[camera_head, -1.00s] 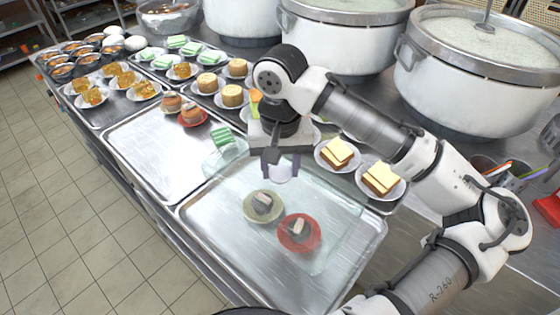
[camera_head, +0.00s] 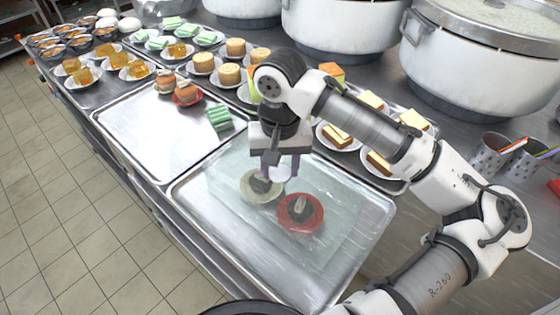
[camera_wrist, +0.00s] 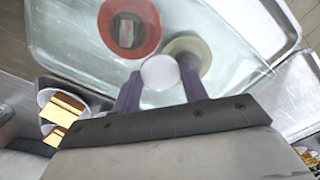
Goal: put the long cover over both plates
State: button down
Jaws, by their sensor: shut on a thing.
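The long cover (camera_head: 340,208) is a clear, faintly tinted glass box with a white round knob (camera_wrist: 160,72). My gripper (camera_head: 279,172) is shut on the knob, which sits between the two fingers in the wrist view (camera_wrist: 160,78). A pale green plate (camera_head: 249,195) and a red plate (camera_head: 314,226) each carry a small dark piece with a light top. Both plates show through the cover, with the red one also in the wrist view (camera_wrist: 106,32). I cannot tell whether the cover's rim touches the tray.
The plates stand on a metal tray (camera_head: 215,258). An emptier tray (camera_head: 150,130) lies to its left, with a green striped item (camera_head: 219,117) at its right edge. Plates of cakes line the back, before large white pots (camera_head: 340,42). Metal cups (camera_head: 490,152) stand at right.

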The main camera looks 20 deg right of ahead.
jog(key=c, duration=0.7)
grip_release()
notch_tip(320, 180, up, 7)
jog(key=p, duration=0.7)
jog(key=shift+s+f, duration=0.1)
